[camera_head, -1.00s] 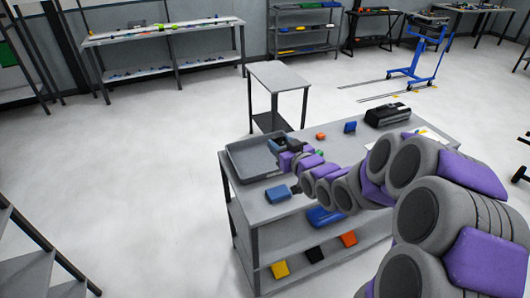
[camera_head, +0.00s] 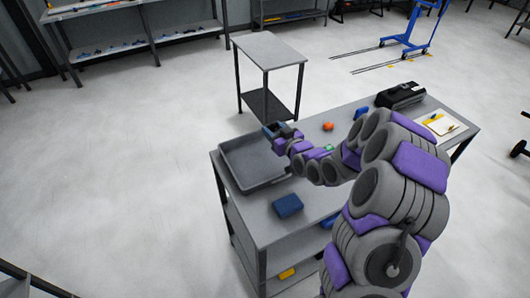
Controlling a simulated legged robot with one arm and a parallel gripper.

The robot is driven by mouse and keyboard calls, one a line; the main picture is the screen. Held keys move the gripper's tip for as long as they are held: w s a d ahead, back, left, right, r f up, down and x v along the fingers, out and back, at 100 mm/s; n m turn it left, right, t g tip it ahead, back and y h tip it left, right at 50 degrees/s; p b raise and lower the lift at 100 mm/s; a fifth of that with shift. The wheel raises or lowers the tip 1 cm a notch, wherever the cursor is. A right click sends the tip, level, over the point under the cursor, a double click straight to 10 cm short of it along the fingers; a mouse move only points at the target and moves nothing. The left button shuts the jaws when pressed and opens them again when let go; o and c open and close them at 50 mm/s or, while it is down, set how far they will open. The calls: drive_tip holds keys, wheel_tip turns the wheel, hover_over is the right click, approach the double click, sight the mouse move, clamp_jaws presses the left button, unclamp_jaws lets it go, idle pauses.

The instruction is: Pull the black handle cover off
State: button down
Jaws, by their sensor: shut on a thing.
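My gripper (camera_head: 280,134) is at the far end of my grey and purple arm, above the far right rim of the grey tray (camera_head: 232,172). It is shut on a small dark blue-grey piece (camera_head: 270,130). The piece is too small to make out its shape, and the gripper partly hides it. I cannot tell whether this piece is the black handle cover. No handle with a black cover can be made out elsewhere.
The tray stands on the left end of a grey workbench. A blue block (camera_head: 287,205) lies in front of it. An orange piece (camera_head: 328,126), a black case (camera_head: 400,95) and a clipboard (camera_head: 440,124) lie farther right. A small side table (camera_head: 268,50) stands behind.

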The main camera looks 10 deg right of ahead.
wheel_tip(320, 180, down, 6)
drive_tip(key=shift+d+r+b, duration=0.1)
drive_tip(key=shift+r+b, duration=0.05)
drive_tip(key=shift+b, duration=0.85)
drive_tip(key=shift+c, duration=2.3)
unclamp_jaws()
drive_tip(key=shift+s, duration=0.1)
drive_tip(key=p+v, duration=1.2)
drive_tip(key=v, duration=0.5)
drive_tip(key=shift+s, duration=0.1)
